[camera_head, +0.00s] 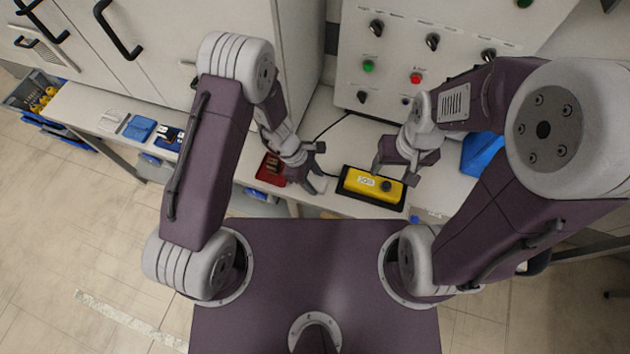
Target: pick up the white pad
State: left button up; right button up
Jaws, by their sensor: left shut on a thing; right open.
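My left gripper (316,168) is low over the bench, right of a red tray. It is shut on a small whitish thing, which looks like the white pad (315,184); the fingers hide part of it. Whether it touches the bench I cannot tell. Another flat white piece (113,121) lies at the far left of the bench. My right gripper (396,177) is open, with its fingers over or close to the yellow box; I see nothing held in it.
The yellow box (358,184) with a black button has a cable running behind it. The red tray (270,165) holds small parts. Blue pieces (140,128) lie at left, and a blue bin (481,153) stands at right. A control panel (390,60) with knobs rises behind.

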aim_at(323, 185)
pick_arm(q)
jog(key=r, duration=0.3)
jog(key=r+p, duration=0.1)
jog(key=shift+s+d+r, duration=0.2)
jog(key=shift+d+r, duration=0.1)
jog(key=shift+d, duration=0.05)
jog(key=s+d+r+p, duration=0.1)
jog(key=s+d+r, duration=0.5)
jog(key=d, duration=0.3)
jog(key=shift+r, duration=0.15)
